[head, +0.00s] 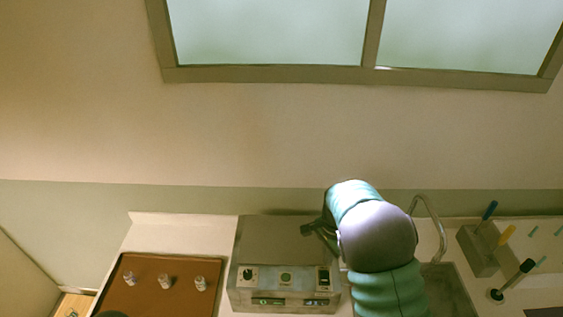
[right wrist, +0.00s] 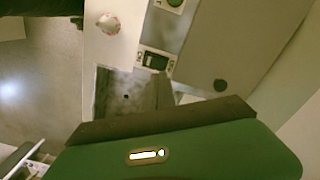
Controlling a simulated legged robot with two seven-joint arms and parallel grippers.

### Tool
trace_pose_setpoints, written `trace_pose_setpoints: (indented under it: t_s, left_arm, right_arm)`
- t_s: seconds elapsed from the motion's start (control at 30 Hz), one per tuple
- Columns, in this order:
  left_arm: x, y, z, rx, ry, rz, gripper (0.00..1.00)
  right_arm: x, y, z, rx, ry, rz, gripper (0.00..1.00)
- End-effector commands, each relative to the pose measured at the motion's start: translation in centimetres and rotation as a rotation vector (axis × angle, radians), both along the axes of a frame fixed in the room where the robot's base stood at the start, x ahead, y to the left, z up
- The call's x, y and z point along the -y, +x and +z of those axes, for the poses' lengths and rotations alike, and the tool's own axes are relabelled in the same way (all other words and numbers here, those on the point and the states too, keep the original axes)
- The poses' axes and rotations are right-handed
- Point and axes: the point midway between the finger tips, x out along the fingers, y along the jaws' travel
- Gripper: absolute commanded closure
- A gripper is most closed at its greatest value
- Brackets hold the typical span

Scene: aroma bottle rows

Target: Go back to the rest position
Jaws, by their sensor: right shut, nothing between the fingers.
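My right arm reaches up from the bottom in the head view. Its dark gripper (head: 316,229) points left, over the right part of the grey machine (head: 283,232), and is shut with nothing in it. I cannot tell how far above the machine it is. The right wrist view looks down on the machine's panel (right wrist: 118,48), with its knob and switches, and a green part of my gripper fills the bottom. Three small bottles stand in a row on the brown tray (head: 143,263): left (head: 130,279), middle (head: 166,282) and right (head: 201,283).
A sink (head: 449,287) with a curved tap (head: 432,215) lies right of the machine, partly behind my arm. A grey holder (head: 477,252) with blue and yellow handled tools stands further right. A wall and window (head: 270,35) are behind. The space above the tray looks clear.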

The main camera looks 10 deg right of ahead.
Motion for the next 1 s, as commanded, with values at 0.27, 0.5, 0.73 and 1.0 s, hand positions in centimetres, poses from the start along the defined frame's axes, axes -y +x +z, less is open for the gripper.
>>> trace_pose_setpoints:
  t_s: [0.27,0.5,0.73,1.0]
  left_arm:
    - [0.0,-0.1,-11.1,-0.001,0.0,0.0,1.0]
    - [0.0,-0.1,-18.1,-0.001,0.0,0.0,1.0]
    - [0.0,0.0,-18.4,0.0,0.0,0.0,1.0]
    - [0.0,0.0,-18.4,0.0,0.0,0.0,1.0]
  right_arm:
    - [-2.6,-7.5,-7.7,0.096,-0.006,0.534,1.0]
    - [-5.2,-15.4,-13.1,0.189,-0.117,1.152,1.0]
    - [-5.5,-16.9,-13.5,0.2,-0.151,1.284,1.0]
    - [-5.5,-16.9,-13.5,0.2,-0.151,1.284,1.0]
